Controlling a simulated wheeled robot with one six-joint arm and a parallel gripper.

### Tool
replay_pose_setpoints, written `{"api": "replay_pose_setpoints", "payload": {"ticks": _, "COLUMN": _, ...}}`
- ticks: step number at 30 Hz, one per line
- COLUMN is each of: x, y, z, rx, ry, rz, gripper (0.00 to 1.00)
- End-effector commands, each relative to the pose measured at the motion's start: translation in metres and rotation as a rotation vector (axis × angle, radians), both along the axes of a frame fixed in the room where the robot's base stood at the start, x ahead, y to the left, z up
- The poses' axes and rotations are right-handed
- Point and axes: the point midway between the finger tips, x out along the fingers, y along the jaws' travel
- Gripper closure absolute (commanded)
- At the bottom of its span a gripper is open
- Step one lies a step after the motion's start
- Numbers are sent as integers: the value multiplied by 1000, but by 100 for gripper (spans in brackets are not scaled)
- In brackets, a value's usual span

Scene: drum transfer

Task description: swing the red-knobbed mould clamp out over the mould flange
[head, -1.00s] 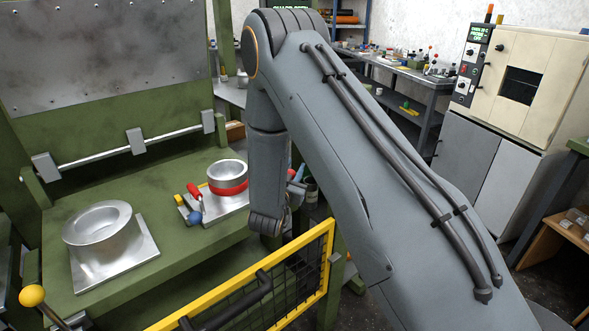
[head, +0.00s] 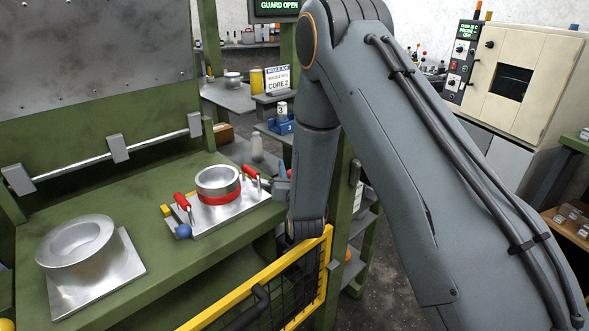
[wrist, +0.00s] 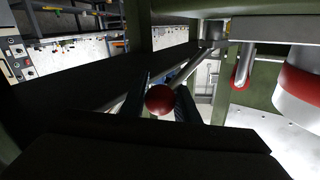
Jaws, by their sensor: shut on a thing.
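The red ball knob (wrist: 160,99) of the mould clamp sits in the middle of the wrist view. My gripper (wrist: 161,91) is shut on it, with a finger on either side. In the wrist view a metal bar runs from near the knob up and right towards the plate edge. In the head view my gripper (head: 282,187) is at the right edge of the mould plate (head: 235,214), partly behind my arm; the knob cannot be made out there. The round metal mould (head: 218,181) with a red band stands on this plate. I cannot tell whether the clamp overlaps its flange.
Two red-gripped handles (head: 182,200) and a blue ball knob (head: 183,231) are around the mould. A second round metal part (head: 78,240) stands on the green bed at left. A yellow guard rail (head: 280,277) lies in front, below my wrist.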

Motion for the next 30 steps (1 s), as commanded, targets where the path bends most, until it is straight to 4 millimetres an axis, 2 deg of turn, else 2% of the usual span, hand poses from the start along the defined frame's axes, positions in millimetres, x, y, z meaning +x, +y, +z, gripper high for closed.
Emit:
{"api": "replay_pose_setpoints", "payload": {"ticks": 2, "x": 0, "y": 2, "z": 1, "rx": 0, "ry": -2, "rz": 4, "gripper": 100}}
{"api": "replay_pose_setpoints", "payload": {"ticks": 3, "x": 0, "y": 2, "z": 1, "rx": 0, "ry": -2, "rz": 4, "gripper": 67}}
{"api": "replay_pose_setpoints", "payload": {"ticks": 6, "x": 0, "y": 1, "z": 1, "rx": -1, "ry": 0, "rz": 2, "gripper": 54}}
{"api": "replay_pose_setpoints", "payload": {"ticks": 17, "x": -6, "y": -2, "z": -1, "rx": -1, "ry": 2, "rz": -1, "gripper": 54}}
{"api": "replay_pose_setpoints", "payload": {"ticks": 30, "x": -69, "y": -7, "z": -1, "rx": -1, "ry": 1, "rz": 1, "gripper": 54}}
